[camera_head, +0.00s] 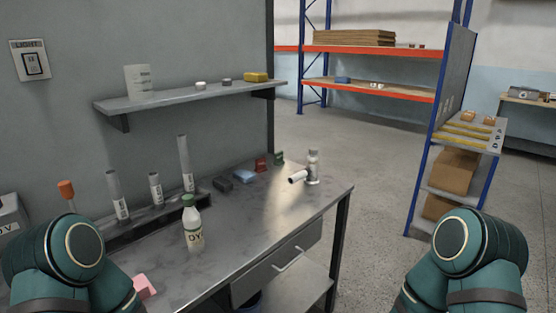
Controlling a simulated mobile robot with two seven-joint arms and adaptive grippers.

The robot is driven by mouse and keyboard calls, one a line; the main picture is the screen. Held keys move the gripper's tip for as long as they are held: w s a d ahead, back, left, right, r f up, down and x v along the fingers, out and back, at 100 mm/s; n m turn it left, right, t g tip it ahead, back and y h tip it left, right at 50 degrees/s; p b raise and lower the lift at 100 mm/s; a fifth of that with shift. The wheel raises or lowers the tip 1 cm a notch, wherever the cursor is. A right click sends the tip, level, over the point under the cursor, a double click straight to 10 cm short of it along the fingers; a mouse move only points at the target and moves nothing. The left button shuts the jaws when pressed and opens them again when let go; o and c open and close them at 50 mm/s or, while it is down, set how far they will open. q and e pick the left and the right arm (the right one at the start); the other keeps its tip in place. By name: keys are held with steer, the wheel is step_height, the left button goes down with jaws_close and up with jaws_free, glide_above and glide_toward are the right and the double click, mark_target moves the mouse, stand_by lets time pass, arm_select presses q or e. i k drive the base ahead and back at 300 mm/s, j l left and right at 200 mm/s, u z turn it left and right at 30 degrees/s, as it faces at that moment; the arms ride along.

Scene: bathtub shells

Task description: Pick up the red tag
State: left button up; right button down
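A small red block-like item (261,164), which looks like the red tag, stands on the grey metal table near its back edge. It is in a short row with a green item (279,158) to its right, and a light blue item (244,177) and a dark grey item (222,184) to its left. It is too small to read any marking. Only teal links of my two arms show, at the lower left and lower right. Neither gripper is in view.
On the table (270,220) stand a white bottle with a green cap (193,222), labelled tubes in a rack (185,165), and a metal fitting (312,167). A pink item (144,287) lies at the front left. A wall shelf (190,98) hangs above. Floor is free right of the table.

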mark_target(261, 163)
steer(key=i+l+z, duration=0.85)
steer(key=i+z, duration=0.2)
steer(key=i, duration=0.15)
steer(key=i+l+z, duration=0.1)
steer(key=i+z, duration=0.25)
steer(key=i+l+u, duration=0.1)
steer(key=i, duration=0.65)
steer(key=i+l+u, duration=0.1)
steer(key=i, duration=0.65)
steer(key=i+l+u, duration=0.1)
steer(key=i+u, duration=0.3)
steer(key=i+l+u, duration=0.15)
steer(key=u, duration=0.2)
steer(key=i+l+u, duration=0.25)
steer(key=u, duration=0.15)
